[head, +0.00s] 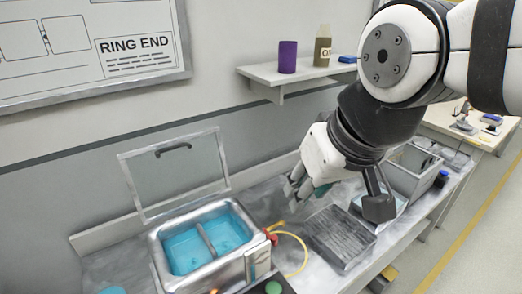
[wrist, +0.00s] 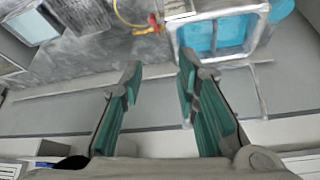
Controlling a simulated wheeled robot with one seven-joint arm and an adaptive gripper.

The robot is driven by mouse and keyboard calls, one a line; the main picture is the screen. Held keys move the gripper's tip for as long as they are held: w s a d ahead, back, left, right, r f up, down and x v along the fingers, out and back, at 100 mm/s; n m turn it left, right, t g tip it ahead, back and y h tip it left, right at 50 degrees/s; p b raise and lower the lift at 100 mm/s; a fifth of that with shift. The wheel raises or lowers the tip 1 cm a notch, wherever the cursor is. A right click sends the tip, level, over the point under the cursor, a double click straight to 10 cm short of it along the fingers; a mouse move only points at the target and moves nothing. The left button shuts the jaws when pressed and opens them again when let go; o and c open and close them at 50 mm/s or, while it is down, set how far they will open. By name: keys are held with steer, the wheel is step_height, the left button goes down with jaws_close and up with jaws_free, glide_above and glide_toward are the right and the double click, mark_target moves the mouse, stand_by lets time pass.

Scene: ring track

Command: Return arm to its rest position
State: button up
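My gripper (wrist: 160,80) is open in the wrist view, with its two green-padded fingers apart and nothing between them. In the head view my gripper (head: 300,188) hangs at the end of my bent arm, above the back of the bench (head: 250,192). It is right of the metal basin with blue liquid (head: 160,250). In the head view the fingers are partly turned away. The basin also shows at the top right of the wrist view (wrist: 263,12).
The basin's clear lid (head: 190,185) stands raised against the wall. A wall shelf (head: 300,73) holds a purple cup (head: 288,57) and a bottle (head: 323,46). A dark ribbed tray (head: 340,236) and a grey bin (head: 412,172) lie on the bench. A yellow hose (head: 304,250) loops beside the basin.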

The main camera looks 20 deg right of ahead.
steer(key=s, duration=0.1)
steer(key=d, duration=0.1)
steer(key=s, duration=0.1)
steer(key=shift+s+d+r, duration=0.15)
steer(key=shift+s+r, duration=0.1)
steer(key=shift+s, duration=0.1)
stand_by(0.9)
